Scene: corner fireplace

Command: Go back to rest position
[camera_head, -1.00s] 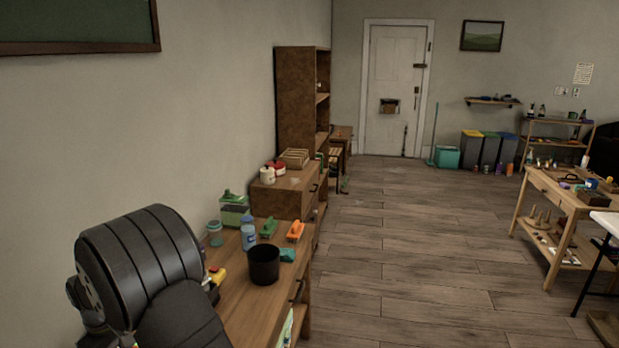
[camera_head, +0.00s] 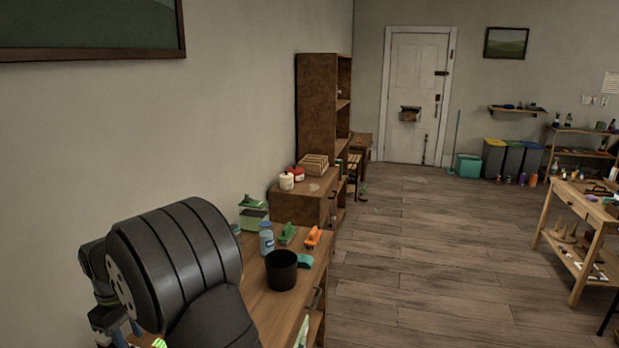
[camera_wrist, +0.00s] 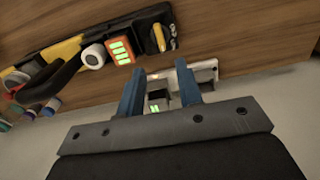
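My gripper (camera_wrist: 168,92) shows in the wrist view with its two blue fingers spread apart. Nothing is held between them. Behind the fingers is a pale panel with small dark and green parts (camera_wrist: 206,74), apparently beyond them on or by the wooden surface.
A wooden cabinet (camera_head: 262,307) by the left wall bears a black cup (camera_head: 282,271), a blue bottle (camera_head: 267,240) and green and orange brushes (camera_head: 312,236). A tall shelf (camera_head: 317,105) stands behind. A worktable (camera_head: 568,200) is at right. The floor between is clear.

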